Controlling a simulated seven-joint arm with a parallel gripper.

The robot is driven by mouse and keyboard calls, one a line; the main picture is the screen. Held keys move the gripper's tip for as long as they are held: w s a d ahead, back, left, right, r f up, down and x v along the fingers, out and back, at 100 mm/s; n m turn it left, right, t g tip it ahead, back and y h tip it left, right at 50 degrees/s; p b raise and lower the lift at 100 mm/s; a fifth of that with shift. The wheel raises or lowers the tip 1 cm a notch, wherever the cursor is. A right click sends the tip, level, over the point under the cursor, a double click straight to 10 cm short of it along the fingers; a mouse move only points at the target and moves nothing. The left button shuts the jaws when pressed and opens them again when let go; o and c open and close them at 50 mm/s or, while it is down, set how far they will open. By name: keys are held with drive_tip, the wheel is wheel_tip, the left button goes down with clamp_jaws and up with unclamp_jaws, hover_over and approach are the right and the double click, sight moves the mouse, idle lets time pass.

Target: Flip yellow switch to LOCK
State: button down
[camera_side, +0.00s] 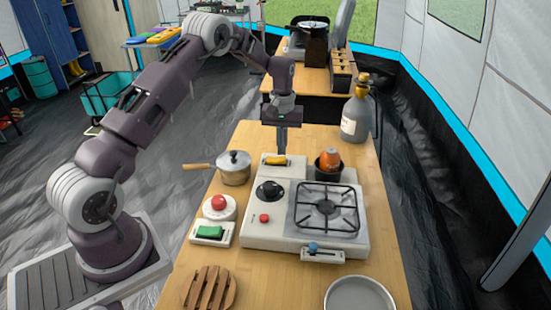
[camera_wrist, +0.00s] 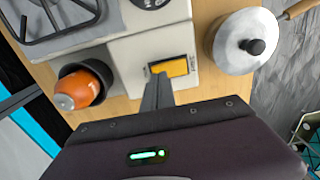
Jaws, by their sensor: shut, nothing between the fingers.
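The yellow switch (camera_side: 275,161) sits on a pale block at the back edge of the white stove unit (camera_side: 262,232). In the wrist view the yellow switch (camera_wrist: 172,68) lies in a dark frame with small lettering beside it, too small to read. My gripper (camera_side: 281,153) is shut and empty, pointing down just behind the switch. In the wrist view my gripper's fingertips (camera_wrist: 157,78) are close to the left end of the switch; I cannot tell whether they touch it. Which position the switch is in is not clear.
A lidded pot (camera_side: 234,167) stands left of the switch. An orange item (camera_side: 330,159) in a dark cup is to its right, near a gas bottle (camera_side: 356,115). A red button (camera_side: 218,203), a green switch (camera_side: 210,232) and a blue-knobbed switch (camera_side: 313,248) are nearer the front.

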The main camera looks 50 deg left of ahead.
drive_tip(key=shift+f, duration=1)
idle(0.3)
drive_tip(key=shift+r, duration=3.55)
wheel_tip(320, 180, up, 12)
drive_tip(key=m+t, duration=0.2)
hover_over(282, 158)
drive_tip(key=s+d, duration=0.5)
drive_tip(key=d, duration=0.2)
drive_tip(key=s+d+r+m+t, duration=0.1)
drive_tip(key=s+d+r+m, duration=0.2)
drive_tip(key=s+d+r, duration=0.45)
drive_tip(key=s+d+m+t, duration=0.1)
drive_tip(key=s+d+m, duration=0.1)
drive_tip(key=s, duration=0.9)
drive_tip(key=s+d+f+m+t, duration=0.1)
drive_tip(key=s+d+m, duration=0.1)
drive_tip(key=s, duration=0.9)
drive_tip(key=shift+d+t, duration=0.3)
drive_tip(key=shift+d, duration=0.15)
